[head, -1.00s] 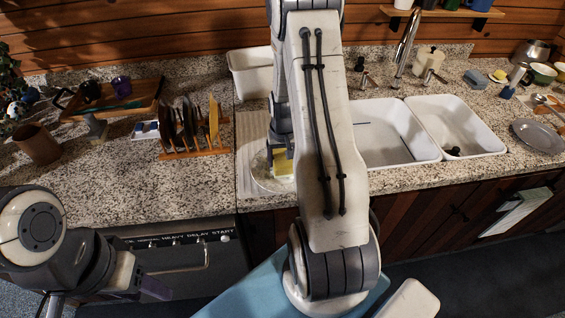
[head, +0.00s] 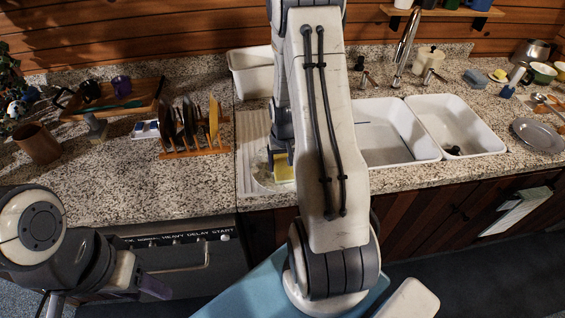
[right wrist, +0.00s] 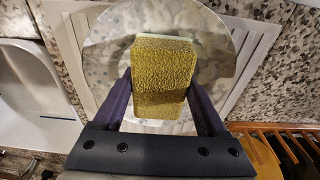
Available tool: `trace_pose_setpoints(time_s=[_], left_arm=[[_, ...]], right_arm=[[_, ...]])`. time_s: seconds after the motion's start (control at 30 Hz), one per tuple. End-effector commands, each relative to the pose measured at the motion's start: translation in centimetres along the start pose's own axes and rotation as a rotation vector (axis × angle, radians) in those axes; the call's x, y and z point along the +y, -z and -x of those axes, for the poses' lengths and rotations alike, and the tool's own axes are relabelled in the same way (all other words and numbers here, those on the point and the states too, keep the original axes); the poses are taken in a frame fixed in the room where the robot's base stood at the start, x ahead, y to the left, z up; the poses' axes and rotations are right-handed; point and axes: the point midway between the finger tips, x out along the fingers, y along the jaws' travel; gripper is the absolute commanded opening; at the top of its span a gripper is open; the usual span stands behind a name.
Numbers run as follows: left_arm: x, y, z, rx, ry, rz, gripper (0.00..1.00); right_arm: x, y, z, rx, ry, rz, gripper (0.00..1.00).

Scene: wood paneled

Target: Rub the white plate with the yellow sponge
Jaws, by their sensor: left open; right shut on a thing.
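The yellow sponge (head: 284,170) is held in my right gripper (head: 279,157), over the plate on the counter. In the right wrist view the sponge (right wrist: 163,72) has a rough yellow face and a pale layer at its far edge, between the two fingers of my right gripper (right wrist: 162,100). The white plate (head: 259,172) is round and glossy and partly hidden by my right arm; it also shows in the right wrist view (right wrist: 215,45) behind the sponge. Whether they touch is hard to tell. My left gripper (head: 150,288) is at the lower left, away from the counter top, open and seemingly empty.
The plate lies on a ribbed drainboard (head: 246,142) left of the white double sink (head: 398,152). A wooden dish rack (head: 197,151) with several plates stands to the left. A white basin (head: 250,75) is behind. The front left counter is clear.

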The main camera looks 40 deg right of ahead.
Motion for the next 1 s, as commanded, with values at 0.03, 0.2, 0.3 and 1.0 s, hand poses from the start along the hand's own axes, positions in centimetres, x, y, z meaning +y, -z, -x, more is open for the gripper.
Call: trace_pose_setpoints(time_s=[0.03,0.2,0.3,1.0], left_arm=[[0.0,0.0,0.1,0.0,0.0,0.0,0.5],[0.0,0.0,0.4,0.0,0.0,0.0,0.5],[0.0,0.0,0.5,0.0,0.0,0.0,0.5],[0.0,0.0,0.6,0.0,0.0,0.0,0.5]], right_arm=[[0.0,0.2,-0.1,-0.001,0.0,-0.001,0.3],[0.0,1.8,-0.1,0.0,0.0,-0.001,0.3],[0.0,2.6,-0.2,-0.002,0.0,-0.001,0.3],[0.0,0.0,0.3,-0.002,0.0,0.0,0.3]])
